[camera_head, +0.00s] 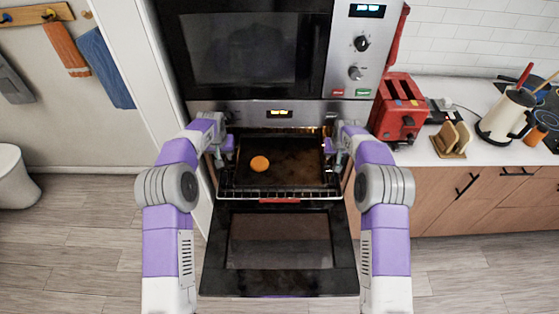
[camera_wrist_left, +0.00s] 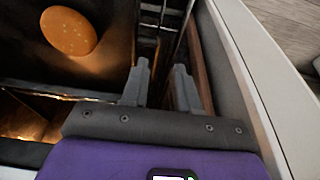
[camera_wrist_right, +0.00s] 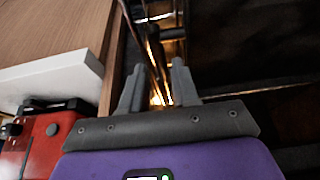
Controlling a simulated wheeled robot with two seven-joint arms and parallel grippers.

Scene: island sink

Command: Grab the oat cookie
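The oat cookie (camera_head: 259,163) is a round orange-brown disc lying on the dark tray (camera_head: 290,178) in the open oven. It also shows at the upper left of the left wrist view (camera_wrist_left: 68,31). My left gripper (camera_head: 230,146) is at the left side of the oven opening, left of the cookie and apart from it. Its fingers (camera_wrist_left: 161,80) are apart, with the oven's side rails beyond them. My right gripper (camera_head: 333,147) is at the right side of the opening, away from the cookie. Its fingers (camera_wrist_right: 156,78) are apart, with metal rails behind them. Neither gripper holds the cookie.
The oven door (camera_head: 280,240) is folded down in front, below the wire rack's front edge (camera_head: 280,194). A red toaster (camera_head: 400,110), bread slices (camera_head: 453,137) and a cream kettle (camera_head: 505,116) stand on the right counter. A white wall panel (camera_head: 133,60) borders the oven at left.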

